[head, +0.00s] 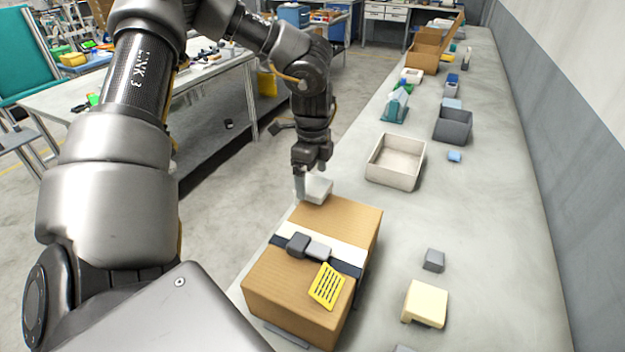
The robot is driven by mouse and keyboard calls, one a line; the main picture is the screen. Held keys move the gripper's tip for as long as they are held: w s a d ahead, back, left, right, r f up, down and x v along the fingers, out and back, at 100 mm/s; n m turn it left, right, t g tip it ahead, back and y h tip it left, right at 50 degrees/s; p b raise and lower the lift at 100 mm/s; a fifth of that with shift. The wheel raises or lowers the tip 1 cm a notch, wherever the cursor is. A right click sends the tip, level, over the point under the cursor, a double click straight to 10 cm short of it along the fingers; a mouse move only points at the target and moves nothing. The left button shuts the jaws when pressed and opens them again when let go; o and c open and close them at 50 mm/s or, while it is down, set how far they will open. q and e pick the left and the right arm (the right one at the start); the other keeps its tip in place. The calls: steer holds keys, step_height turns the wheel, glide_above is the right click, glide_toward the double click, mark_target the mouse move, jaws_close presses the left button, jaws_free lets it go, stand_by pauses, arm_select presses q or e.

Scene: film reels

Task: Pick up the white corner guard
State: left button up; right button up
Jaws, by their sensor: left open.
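A small white block-like piece, which I take to be the white corner guard (320,189), sits at the far left corner of a cardboard box (312,280). My left gripper (307,183) points down at it from above and is open. One finger shows at the left side of the white piece; the other is hard to make out. I cannot tell whether the fingers touch it. My right gripper is not in view.
The box carries a white and dark band, a dark buckle-like piece (298,243) and a yellow label (327,286). Right of it on the long bench lie a cream piece (425,302) and a grey block (434,260). An empty beige tray (396,163) and a grey bin (453,126) stand farther back.

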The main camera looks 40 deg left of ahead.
mark_target(312, 184)
arm_select(q)
steer(key=shift+w+a+f, duration=0.1)
steer(key=shift+f, duration=0.8)
steer(key=shift+r, duration=0.1)
steer(key=shift+c, duration=0.3)
steer(key=c, duration=1)
steer(key=shift+r, duration=0.1)
steer(key=shift+r, duration=0.25)
step_height(312, 184, up, 17)
steer(key=b, duration=0.1)
steer(key=shift+r+b, duration=0.15)
steer(key=shift+b, duration=0.2)
